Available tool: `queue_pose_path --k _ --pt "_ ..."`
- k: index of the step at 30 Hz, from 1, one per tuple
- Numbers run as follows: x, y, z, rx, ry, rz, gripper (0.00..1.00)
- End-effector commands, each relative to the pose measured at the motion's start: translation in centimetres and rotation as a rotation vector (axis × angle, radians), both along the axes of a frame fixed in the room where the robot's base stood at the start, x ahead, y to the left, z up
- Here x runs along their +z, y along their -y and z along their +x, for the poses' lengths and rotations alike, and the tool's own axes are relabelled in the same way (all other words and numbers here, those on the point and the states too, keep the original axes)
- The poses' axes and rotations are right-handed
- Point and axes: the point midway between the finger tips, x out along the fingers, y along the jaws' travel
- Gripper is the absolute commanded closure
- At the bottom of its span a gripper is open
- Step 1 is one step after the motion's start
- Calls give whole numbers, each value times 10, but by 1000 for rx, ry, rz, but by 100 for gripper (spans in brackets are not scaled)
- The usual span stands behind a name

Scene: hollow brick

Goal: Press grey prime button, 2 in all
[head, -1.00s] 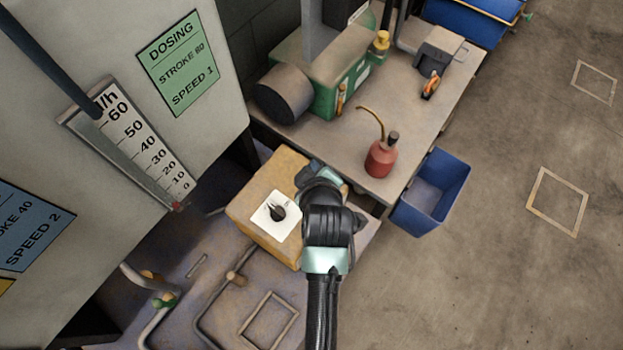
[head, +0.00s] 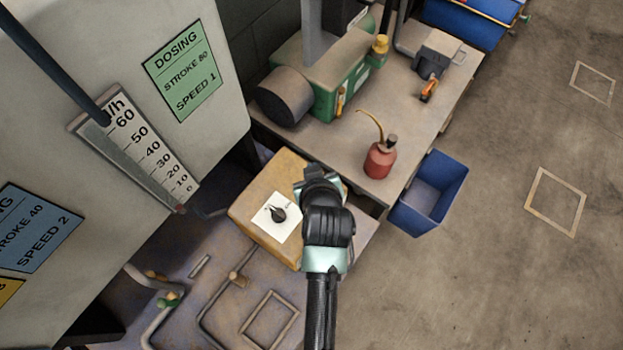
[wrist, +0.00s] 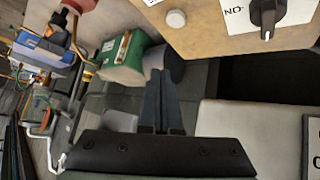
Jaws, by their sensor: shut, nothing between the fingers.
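In the wrist view, the grey prime button (wrist: 176,18) is a small round pale-grey cap on the tan face of the control box (wrist: 205,35). A black knob (wrist: 265,14) on a white plate sits to its right. My gripper (wrist: 160,76) shows its two dark fingers together, empty, pointing up the picture below the button and apart from it in the image. In the head view, the box (head: 245,212) and the knob (head: 277,213) show left of my arm. My wrist covers the box's right part, and the grey button is hidden there.
A bench (head: 345,165) behind the box carries a green pump (head: 318,88) and a red oil can (head: 380,160). A blue bin (head: 430,195) stands at the bench's right. A pale cabinet with a flow gauge (head: 140,150) stands left. The floor at right is open.

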Motion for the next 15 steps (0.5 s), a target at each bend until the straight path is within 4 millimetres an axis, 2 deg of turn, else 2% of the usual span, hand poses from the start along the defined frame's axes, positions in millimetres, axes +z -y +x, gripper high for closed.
queue_pose_path --k 15 --pt "15 1 0 -714 -73 730 100"
